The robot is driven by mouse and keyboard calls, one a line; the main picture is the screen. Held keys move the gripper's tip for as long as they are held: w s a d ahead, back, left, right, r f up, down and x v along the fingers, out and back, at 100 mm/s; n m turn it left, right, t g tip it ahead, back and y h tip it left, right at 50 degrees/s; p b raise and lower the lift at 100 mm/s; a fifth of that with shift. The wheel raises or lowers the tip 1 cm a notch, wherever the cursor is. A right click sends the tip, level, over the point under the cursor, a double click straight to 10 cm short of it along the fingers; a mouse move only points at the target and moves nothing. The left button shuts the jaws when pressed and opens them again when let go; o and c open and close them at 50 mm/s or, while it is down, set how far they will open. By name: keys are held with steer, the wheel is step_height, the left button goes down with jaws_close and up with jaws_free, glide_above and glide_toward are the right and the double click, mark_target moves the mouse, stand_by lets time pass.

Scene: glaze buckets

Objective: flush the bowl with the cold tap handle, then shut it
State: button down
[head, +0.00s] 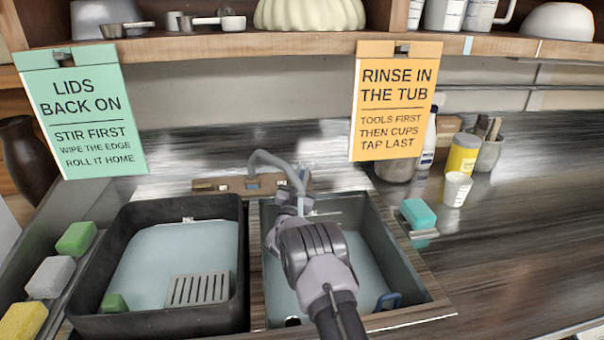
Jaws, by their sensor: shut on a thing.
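The tap's grey curved spout (272,158) rises from a wooden block (232,184) behind the two basins and bends over the right basin. My gripper (290,198) reaches over the right basin from the front, beside the spout's end. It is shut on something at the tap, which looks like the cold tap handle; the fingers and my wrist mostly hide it. A pale blue upright piece (302,174) shows just behind the gripper; I cannot tell whether it is water or part of the tap. The right basin (409,268), seemingly the bowl, holds pale water.
A black tub (127,222) with water, a grate (198,289) and a green block stands left. Sponges (50,277) line the left edge. A teal sponge (418,214) and white cup (457,188) stand right. Signs (396,100) hang from the shelf.

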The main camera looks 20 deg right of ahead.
steer(key=c, duration=1.5)
jaws_free()
steer(key=shift+o, duration=0.2)
